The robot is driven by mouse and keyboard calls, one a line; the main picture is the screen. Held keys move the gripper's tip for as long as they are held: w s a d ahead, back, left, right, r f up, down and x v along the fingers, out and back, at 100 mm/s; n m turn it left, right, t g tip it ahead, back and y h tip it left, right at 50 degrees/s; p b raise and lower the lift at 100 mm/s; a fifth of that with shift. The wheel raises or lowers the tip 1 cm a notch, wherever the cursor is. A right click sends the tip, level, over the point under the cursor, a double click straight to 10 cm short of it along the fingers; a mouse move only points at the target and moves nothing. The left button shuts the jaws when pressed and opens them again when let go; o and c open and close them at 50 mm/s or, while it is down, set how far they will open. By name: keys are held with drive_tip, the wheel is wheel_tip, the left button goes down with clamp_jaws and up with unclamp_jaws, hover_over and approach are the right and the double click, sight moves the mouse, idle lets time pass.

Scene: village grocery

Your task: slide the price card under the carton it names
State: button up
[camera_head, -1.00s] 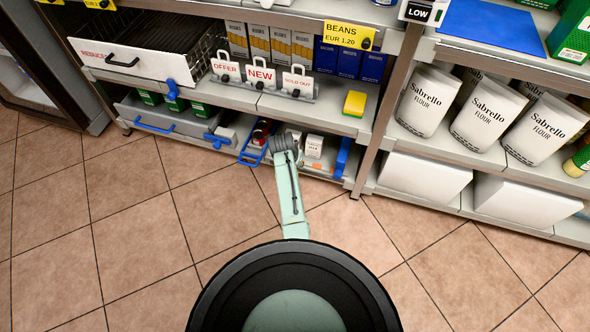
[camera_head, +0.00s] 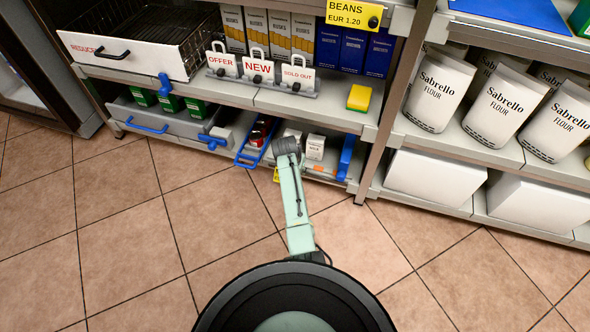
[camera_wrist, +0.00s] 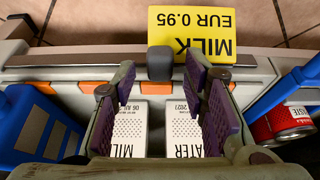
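The yellow price card (camera_wrist: 205,27), reading MILK EUR 0.95, shows upside down in the wrist view at the shelf's front edge. A dark grey knob (camera_wrist: 159,63) is at its left. My gripper (camera_wrist: 161,76) has its purple-padded fingers apart, one on each side of the knob, with gaps visible. The MILK carton (camera_wrist: 126,130) and the WATER carton (camera_wrist: 184,128) stand side by side behind the edge, partly hidden by the fingers. The card lies mostly in line with the WATER carton. In the head view, my gripper (camera_head: 286,150) covers most of the card (camera_head: 276,175).
The tiled floor (camera_head: 130,200) is clear.

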drive_tip(key=shift+c, duration=0.4)
clamp_jaws()
idle(0.4)
